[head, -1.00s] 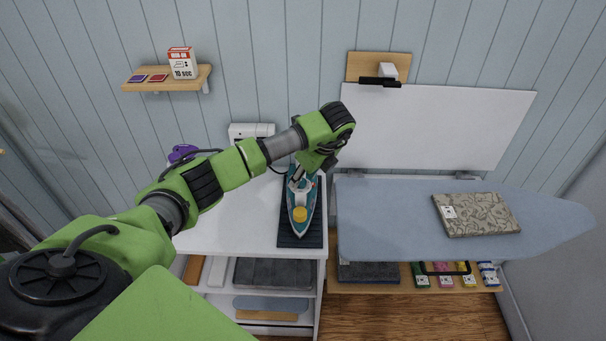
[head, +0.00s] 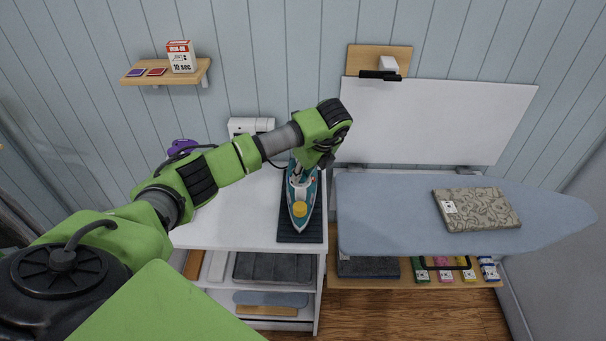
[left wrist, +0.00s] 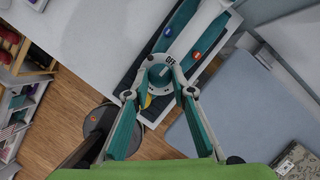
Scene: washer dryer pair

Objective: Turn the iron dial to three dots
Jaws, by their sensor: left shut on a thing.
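The teal and white iron (head: 300,203) lies on a dark ribbed mat (head: 285,237) on the white counter. A yellow round part shows on the iron in the head view. My left gripper (head: 314,163) reaches down at its far end. In the left wrist view, the fingers of my left gripper (left wrist: 160,84) are closed around the round dial (left wrist: 160,76) of the iron. Lettering like "OFF" shows beside the dial's upper edge. I cannot make out any dot marks. My right gripper is not in view.
The blue ironing board (head: 385,215) stands right of the counter, with a folded patterned cloth (head: 478,210) on it. A white box (head: 250,126) is at the counter's back. A wooden wall shelf (head: 196,78) is above. Open counter lies left of the mat.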

